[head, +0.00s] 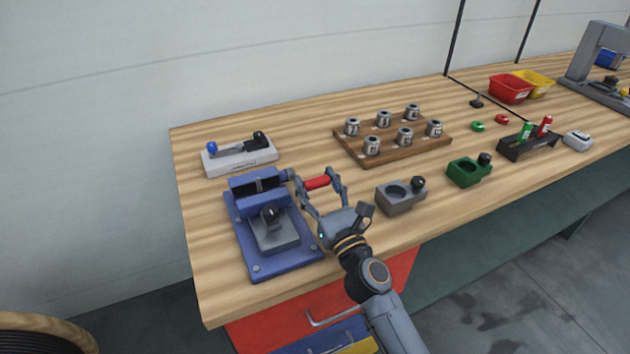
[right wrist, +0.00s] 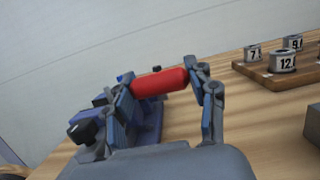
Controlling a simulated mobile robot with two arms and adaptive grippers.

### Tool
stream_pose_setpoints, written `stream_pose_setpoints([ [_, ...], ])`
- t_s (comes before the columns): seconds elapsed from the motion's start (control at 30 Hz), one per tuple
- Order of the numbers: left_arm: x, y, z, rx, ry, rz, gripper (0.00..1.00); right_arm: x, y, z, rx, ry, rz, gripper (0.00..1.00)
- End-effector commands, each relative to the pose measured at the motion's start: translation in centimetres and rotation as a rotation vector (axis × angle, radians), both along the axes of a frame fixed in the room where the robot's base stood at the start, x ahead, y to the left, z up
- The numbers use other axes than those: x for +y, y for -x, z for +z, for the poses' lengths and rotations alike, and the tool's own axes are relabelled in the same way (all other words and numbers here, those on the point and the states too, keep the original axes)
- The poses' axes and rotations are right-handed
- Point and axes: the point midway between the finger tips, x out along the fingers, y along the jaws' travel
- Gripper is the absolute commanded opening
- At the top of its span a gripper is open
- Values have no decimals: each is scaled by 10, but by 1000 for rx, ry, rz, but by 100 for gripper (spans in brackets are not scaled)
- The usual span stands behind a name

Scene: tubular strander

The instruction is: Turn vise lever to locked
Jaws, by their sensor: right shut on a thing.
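The blue vise (head: 268,232) stands on the left end of the wooden workbench, with a dark knob on its grey middle block. Its lever has a red handle (head: 317,183) at the vise's right side. My right gripper (head: 318,184) is shut on the red handle, with a finger at each end of it. In the right wrist view the red handle (right wrist: 160,81) lies between the two fingers, and part of the blue vise (right wrist: 146,128) shows behind the left finger. My left gripper is not in view.
A grey block with a blue-knobbed lever (head: 240,158) is behind the vise. A wooden board (head: 392,147) with several numbered metal cylinders is to the right. A grey holder (head: 400,196) and a green holder (head: 468,171) stand right of my gripper. Red bin (head: 510,88) sits farther back.

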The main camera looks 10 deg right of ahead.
Motion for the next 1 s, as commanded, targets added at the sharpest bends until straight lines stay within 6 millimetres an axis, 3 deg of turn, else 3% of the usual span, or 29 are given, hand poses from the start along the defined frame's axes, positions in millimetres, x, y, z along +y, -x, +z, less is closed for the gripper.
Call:
stream_pose_setpoints([
  [0.03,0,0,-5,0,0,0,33,0,2,-13,12,2,0,0],
  [0.2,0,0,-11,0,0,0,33,-1,5,-21,13,2,0,0],
  [0.87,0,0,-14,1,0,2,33,-2,7,-27,15,3,-1,0],
  [1.0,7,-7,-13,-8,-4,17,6,-2,7,-26,15,3,-1,0],
])
